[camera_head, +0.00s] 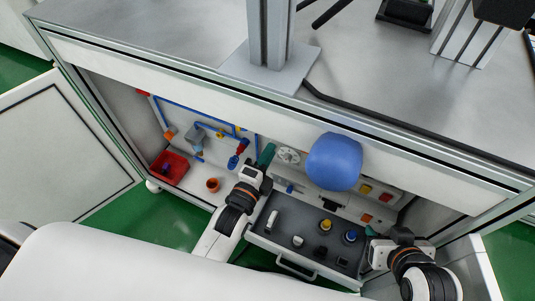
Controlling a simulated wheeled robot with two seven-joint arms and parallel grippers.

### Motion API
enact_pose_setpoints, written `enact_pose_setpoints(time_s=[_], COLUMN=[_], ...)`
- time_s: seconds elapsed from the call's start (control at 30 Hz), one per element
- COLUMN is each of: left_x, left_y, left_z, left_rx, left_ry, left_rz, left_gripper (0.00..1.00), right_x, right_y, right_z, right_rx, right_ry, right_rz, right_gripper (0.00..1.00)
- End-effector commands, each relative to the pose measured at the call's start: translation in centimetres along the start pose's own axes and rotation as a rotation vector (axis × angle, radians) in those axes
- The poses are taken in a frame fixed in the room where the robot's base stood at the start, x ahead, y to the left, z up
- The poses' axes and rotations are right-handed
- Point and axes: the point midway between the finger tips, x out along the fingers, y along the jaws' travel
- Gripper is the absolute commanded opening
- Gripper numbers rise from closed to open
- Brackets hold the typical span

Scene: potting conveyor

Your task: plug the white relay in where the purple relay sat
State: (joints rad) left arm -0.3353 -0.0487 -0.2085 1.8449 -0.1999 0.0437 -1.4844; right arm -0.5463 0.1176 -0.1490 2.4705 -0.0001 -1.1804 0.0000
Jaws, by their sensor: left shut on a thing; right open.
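My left gripper (265,158) reaches into the open cabinet and is shut near the back wall, left of a white spoked wheel (289,156). The thing in its jaws is too small and hidden to make out. My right gripper (371,233) is open at the right end of the grey drawer. A yellow block (365,188), a red block (386,196) and an orange block (367,217) sit on the cabinet's right side. I cannot make out a white relay or a purple relay for certain.
The pulled-out drawer (282,244) holds a white piece (272,220), a yellow-topped piece (326,226), a blue-topped piece (351,236) and other small parts. A red bin (169,168), an orange pot (213,184) and blue pipes stand left.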

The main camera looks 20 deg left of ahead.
Motion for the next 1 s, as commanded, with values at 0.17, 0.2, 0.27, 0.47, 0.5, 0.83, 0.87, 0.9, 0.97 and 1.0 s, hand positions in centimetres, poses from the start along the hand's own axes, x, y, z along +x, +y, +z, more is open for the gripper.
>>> enact_pose_setpoints(time_s=[0.17,0.2,0.27,0.47,0.5,0.83,0.87,0.9,0.97,1.0], left_x=[0.0,0.0,0.0,0.0,0.0,0.0,0.0,0.0,0.0,0.0], left_y=[0.0,0.0,0.0,0.0,0.0,0.0,0.0,0.0,0.0,0.0], left_z=[0.0,0.0,0.0,0.0,0.0,0.0,0.0,0.0,0.0,0.0], left_rx=[0.0,0.0,0.0,0.0,0.0,0.0,0.0,0.0,0.0,0.0], left_ry=[0.0,0.0,0.0,0.0,0.0,0.0,0.0,0.0,0.0,0.0], left_rz=[0.0,0.0,0.0,0.0,0.0,0.0,0.0,0.0,0.0,0.0], left_gripper=[0.0,0.0,0.0,0.0,0.0,0.0,0.0,0.0,0.0,0.0], right_x=[0.0,0.1,0.0,-0.1,-0.1,-0.4,-0.4,-0.5,-0.6,-0.6], right_y=[0.0,0.0,-0.1,-0.1,-0.1,-0.3,-0.3,-0.3,-0.4,-0.4], right_z=[0.1,0.1,0.1,-0.5,-0.6,-1.7,-1.8,-1.9,-2.1,-2.2], right_rx=[0.0,0.0,0.0,0.0,0.0,0.003,0.003,0.004,0.004,0.005], right_ry=[-0.002,-0.001,0.002,0.036,0.042,0.101,0.105,0.111,0.122,0.128], right_rz=[-0.001,-0.001,-0.001,-0.002,-0.003,-0.007,-0.007,-0.007,-0.008,-0.009], right_gripper=[0.45,0.45,0.45,0.45,0.45,0.45,0.45,0.45,0.45,0.45])
